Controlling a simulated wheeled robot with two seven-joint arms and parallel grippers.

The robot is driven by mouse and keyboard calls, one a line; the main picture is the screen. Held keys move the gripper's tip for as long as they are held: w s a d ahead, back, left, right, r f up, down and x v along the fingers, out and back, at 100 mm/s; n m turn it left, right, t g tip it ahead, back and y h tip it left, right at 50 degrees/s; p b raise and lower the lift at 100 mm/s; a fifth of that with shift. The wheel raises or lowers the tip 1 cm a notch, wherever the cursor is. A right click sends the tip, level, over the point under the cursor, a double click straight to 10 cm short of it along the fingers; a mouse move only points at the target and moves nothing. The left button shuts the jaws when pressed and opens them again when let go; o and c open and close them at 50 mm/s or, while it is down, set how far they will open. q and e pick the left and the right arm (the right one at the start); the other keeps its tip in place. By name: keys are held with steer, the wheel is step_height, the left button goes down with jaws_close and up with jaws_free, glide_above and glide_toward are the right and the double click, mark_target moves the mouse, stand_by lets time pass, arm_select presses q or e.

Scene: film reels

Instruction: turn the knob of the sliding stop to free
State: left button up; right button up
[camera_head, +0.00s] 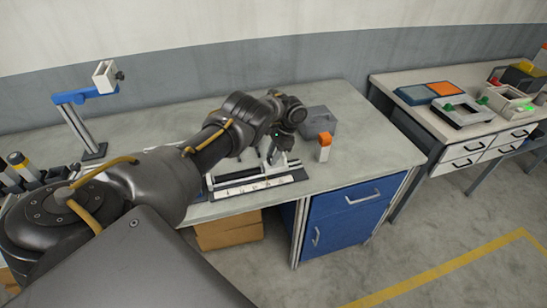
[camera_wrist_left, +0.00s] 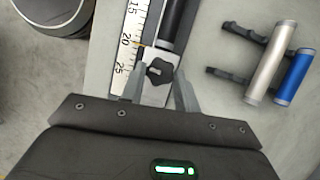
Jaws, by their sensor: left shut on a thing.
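The knob (camera_wrist_left: 158,72) of the sliding stop is a small black, lobed knob in the left wrist view. It sits on a pale block beside a white ruled scale (camera_wrist_left: 128,40) and a dark rail. My left gripper (camera_wrist_left: 161,80) has a finger on each side of the knob and is shut on it. In the head view my left gripper (camera_head: 274,155) reaches down at the scale's base (camera_head: 250,187) on the bench; the knob is hidden there. Which way the knob is turned cannot be told. My right gripper is in neither view.
A grey box (camera_head: 319,120) and an orange-topped white block (camera_head: 324,148) stand right of the arm. A blue-armed stand (camera_head: 85,120) is at the back left. Silver and blue cylinders (camera_wrist_left: 272,75) with black brackets show in the wrist view. The bench's right end (camera_head: 385,150) is clear.

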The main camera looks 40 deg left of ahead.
arm_select(q)
steer(key=shift+n, duration=0.6)
steer(key=o, duration=1)
steer(key=shift+c, duration=0.2)
steer(key=shift+w, duration=0.1)
steer(key=b+v, duration=0.3)
steer(key=v, duration=0.7)
steer(key=shift+w+a+r, duration=0.15)
steer(key=shift+a+r, duration=0.05)
steer(key=shift+r, duration=0.2)
